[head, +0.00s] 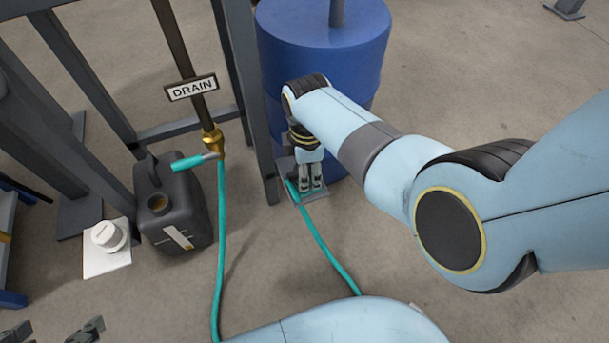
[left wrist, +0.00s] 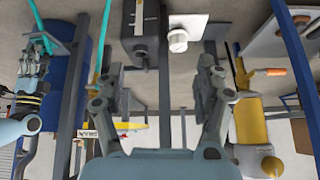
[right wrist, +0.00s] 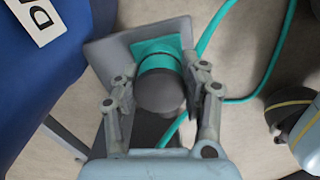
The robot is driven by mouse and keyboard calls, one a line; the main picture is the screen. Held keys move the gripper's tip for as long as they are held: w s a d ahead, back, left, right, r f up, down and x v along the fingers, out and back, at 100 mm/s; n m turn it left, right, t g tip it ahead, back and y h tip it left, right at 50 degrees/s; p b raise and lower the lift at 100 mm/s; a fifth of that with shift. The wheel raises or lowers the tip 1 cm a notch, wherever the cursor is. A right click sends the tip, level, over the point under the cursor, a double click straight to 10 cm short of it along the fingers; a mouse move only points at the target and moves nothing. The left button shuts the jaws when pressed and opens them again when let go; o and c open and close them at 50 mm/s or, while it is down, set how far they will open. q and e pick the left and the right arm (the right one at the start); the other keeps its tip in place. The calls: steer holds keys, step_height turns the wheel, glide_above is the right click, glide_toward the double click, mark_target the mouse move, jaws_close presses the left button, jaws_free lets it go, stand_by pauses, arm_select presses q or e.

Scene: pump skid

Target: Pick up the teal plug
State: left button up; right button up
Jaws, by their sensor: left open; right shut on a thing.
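The teal plug (right wrist: 156,50) shows in the right wrist view as a teal body with a dark grey round end. My right gripper (right wrist: 160,88) is shut on it, one finger on each side of the grey end. In the head view my right gripper (head: 311,186) points down, low beside the blue drum, and hides most of the plug. My left gripper (left wrist: 164,88) is open and empty. In the head view only its fingertips show at the bottom left corner (head: 52,333).
A grey plate (right wrist: 98,52) lies behind the plug. A teal hose (head: 328,252) runs near my right gripper. The blue drum (head: 325,62) and dark frame posts (head: 247,95) stand close. A black canister (head: 190,200) and white cap (head: 108,236) sit left.

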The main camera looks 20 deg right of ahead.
arm_select(q)
steer(key=shift+r, duration=0.1)
arm_select(e)
steer(key=shift+r, duration=0.1)
steer(key=shift+r+p, duration=0.4)
arm_select(q)
step_height(320, 180, up, 5)
steer(key=s+g+p, duration=0.2)
steer(key=g+p, duration=0.1)
arm_select(e)
step_height(320, 180, up, 3)
steer(key=shift+w+r, duration=0.1)
steer(key=shift+s+d+r, duration=0.3)
steer(key=shift+r, duration=0.15)
arm_select(q)
steer(key=s+a+f+g+p, duration=0.1)
steer(key=s+a+f+p, duration=0.1)
steer(key=s+f+p, duration=0.2)
steer(key=s+a+f+g+y+p, duration=0.1)
steer(key=s+f+p, duration=0.3)
steer(key=f, duration=0.5)
steer(key=shift+s+a+f+g, duration=0.2)
steer(key=shift+s+a+g, duration=0.2)
steer(key=shift+a+g, duration=0.35)
arm_select(e)
steer(key=s+d+r, duration=0.5)
steer(key=s+d, duration=0.2)
steer(key=shift+s+d+r, duration=0.3)
steer(key=shift+s+r, duration=0.1)
